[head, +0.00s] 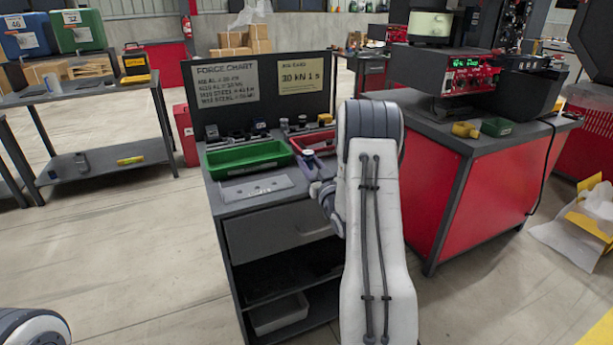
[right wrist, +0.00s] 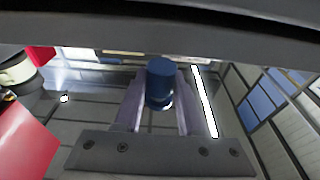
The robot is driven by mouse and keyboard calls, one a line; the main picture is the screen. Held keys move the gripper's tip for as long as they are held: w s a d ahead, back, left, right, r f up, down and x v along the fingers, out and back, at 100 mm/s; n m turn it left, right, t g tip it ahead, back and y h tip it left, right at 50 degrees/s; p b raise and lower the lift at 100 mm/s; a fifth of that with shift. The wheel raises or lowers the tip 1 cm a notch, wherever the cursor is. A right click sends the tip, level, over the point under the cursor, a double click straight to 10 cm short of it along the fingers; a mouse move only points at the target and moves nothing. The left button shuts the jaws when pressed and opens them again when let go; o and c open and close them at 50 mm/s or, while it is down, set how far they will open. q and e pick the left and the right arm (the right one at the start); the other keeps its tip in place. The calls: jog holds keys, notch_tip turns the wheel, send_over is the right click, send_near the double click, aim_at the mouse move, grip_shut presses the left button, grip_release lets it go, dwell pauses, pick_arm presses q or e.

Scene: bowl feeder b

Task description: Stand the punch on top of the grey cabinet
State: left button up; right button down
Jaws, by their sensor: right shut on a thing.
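The punch (right wrist: 160,84) is a short blue cylinder between the two fingers of my right gripper (right wrist: 160,105) in the right wrist view. The gripper is shut on it; its lower end is partly hidden. In the head view my right gripper (head: 312,172) is mostly hidden behind my white forearm, at the right front part of the worktop. I cannot make out the punch there. The grey cabinet (head: 280,235) appears to be the unit with a drawer and open shelves below that worktop. My left gripper is out of view.
A green tray (head: 247,158), a red tray (head: 318,143) and a holed metal plate (head: 257,188) take up much of the worktop. A dark board with signs (head: 262,84) stands behind. A red-sided bench (head: 480,200) is at the right.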

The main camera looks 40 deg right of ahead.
notch_tip(320, 180, down, 4)
jog(key=shift+a+f+b, duration=0.1)
jog(key=shift+a+b, duration=0.05)
jog(key=shift+b, duration=0.15)
jog(key=c, duration=0.5)
grip_release()
jog(key=shift+f, duration=0.1)
jog(key=v, duration=1.2)
jog(key=shift+b, duration=0.3)
